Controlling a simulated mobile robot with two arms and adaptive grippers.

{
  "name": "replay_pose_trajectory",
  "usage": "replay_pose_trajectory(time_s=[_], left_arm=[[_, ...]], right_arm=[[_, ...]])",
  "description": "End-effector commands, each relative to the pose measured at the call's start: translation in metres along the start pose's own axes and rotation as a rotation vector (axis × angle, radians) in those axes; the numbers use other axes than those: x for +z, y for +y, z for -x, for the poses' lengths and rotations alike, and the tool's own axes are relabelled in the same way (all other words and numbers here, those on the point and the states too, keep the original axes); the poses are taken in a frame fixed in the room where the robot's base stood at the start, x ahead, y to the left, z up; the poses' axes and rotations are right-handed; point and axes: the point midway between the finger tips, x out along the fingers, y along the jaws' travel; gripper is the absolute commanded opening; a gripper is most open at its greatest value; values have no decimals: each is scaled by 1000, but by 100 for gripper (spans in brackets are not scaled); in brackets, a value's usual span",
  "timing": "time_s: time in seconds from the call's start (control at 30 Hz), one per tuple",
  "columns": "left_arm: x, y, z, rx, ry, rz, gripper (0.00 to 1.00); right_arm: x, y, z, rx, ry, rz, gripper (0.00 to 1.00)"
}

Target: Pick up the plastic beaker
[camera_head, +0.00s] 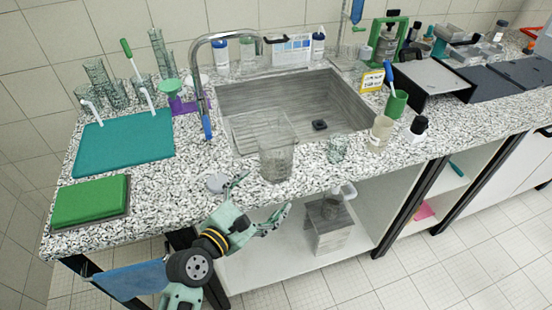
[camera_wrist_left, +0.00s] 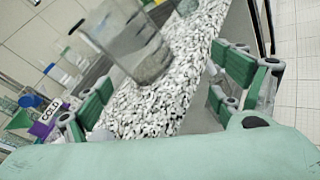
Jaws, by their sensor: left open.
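A large clear beaker (camera_head: 277,162), which looks like the plastic beaker, stands upright on the speckled counter (camera_head: 150,211) at the front edge of the sink. My left gripper (camera_head: 263,196) is open and empty, just in front of the counter edge and below the beaker in the picture. In the left wrist view the beaker (camera_wrist_left: 128,42) shows tilted, beyond the two spread green finger pads (camera_wrist_left: 165,85) and apart from them. Its upper part is cut off by the top of that view. My right gripper is not in view.
A small glass beaker (camera_head: 337,149) and a cream cup (camera_head: 380,134) stand to the right of the large beaker. The sink (camera_head: 300,100) and faucet (camera_head: 206,84) are behind. Green trays (camera_head: 91,202) lie at left.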

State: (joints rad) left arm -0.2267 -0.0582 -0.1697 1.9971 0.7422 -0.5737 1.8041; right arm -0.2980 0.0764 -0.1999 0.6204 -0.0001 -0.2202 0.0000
Motion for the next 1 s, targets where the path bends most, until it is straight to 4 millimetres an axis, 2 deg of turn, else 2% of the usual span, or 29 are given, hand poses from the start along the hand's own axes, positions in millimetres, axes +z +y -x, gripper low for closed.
replay_pose_trajectory(time_s=[0.13,0.3,0.57,0.83,1.0], left_arm=[[23,26,-14,89,-99,328,88],[32,41,-22,126,-153,503,88],[37,45,-48,128,-158,516,88],[39,47,-87,128,-156,512,88],[40,48,-97,128,-155,513,88]], right_arm=[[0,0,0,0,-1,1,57],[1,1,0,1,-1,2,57],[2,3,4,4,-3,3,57],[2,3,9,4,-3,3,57],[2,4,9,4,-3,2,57]])
